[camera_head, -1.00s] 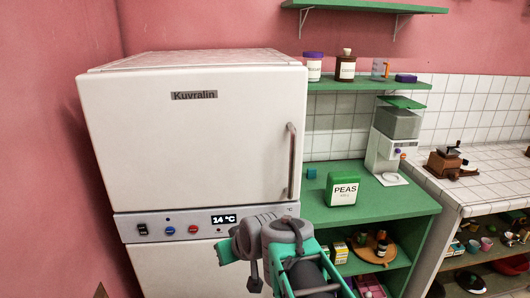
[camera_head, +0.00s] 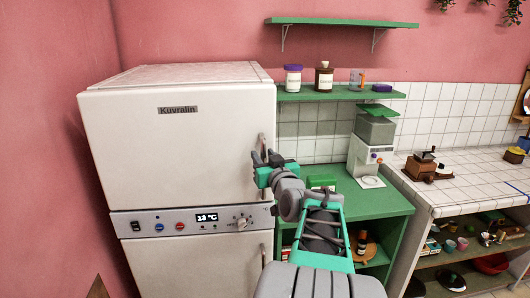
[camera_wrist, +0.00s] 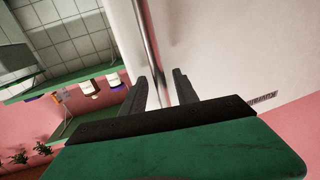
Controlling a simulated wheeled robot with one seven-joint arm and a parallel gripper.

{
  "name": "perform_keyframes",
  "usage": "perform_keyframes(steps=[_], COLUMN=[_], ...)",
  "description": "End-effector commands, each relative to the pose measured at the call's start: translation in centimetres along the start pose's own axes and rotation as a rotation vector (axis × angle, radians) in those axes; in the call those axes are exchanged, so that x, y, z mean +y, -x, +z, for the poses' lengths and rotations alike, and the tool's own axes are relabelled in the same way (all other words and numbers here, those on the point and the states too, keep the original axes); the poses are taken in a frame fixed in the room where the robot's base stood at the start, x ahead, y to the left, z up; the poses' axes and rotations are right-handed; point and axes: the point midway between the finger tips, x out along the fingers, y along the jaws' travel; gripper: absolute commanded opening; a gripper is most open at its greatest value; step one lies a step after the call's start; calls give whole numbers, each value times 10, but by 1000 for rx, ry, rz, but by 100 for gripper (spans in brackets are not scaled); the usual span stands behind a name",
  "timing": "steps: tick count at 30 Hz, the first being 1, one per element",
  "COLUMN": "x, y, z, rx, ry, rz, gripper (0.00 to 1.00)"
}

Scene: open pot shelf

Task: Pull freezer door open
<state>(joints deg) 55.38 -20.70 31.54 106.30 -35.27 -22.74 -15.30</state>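The freezer door (camera_head: 180,150) is the white upper door with the "Kuvralin" badge, and it looks shut. Its metal bar handle (camera_head: 263,146) runs upright along the right edge. The handle also shows in the wrist view (camera_wrist: 146,40), passing down toward the gap between my fingers. My gripper (camera_head: 262,160) is at the handle in the head view and covers its lower part. In the wrist view my gripper (camera_wrist: 163,82) has two dark fingers spread apart, with the handle close to or between their tips. I cannot tell whether they touch it.
Below the door is a control panel (camera_head: 190,221) reading 13 °C, above a lower white door (camera_head: 200,266). Green shelves (camera_head: 375,203) stand close on the right, with a grinder-like machine (camera_head: 372,140) and a green pack (camera_head: 322,182). A pink wall is close on the left.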

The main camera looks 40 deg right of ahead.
Motion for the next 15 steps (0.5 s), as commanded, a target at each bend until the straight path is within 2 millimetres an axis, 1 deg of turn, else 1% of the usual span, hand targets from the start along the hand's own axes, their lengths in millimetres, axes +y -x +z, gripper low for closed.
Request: perform_keyframes(steps=[7, 15], x=[-2, 0], y=[-2, -2], z=[1, 1], rx=[0, 0], ry=[0, 0], rz=[-3, -1], gripper=[36, 14])
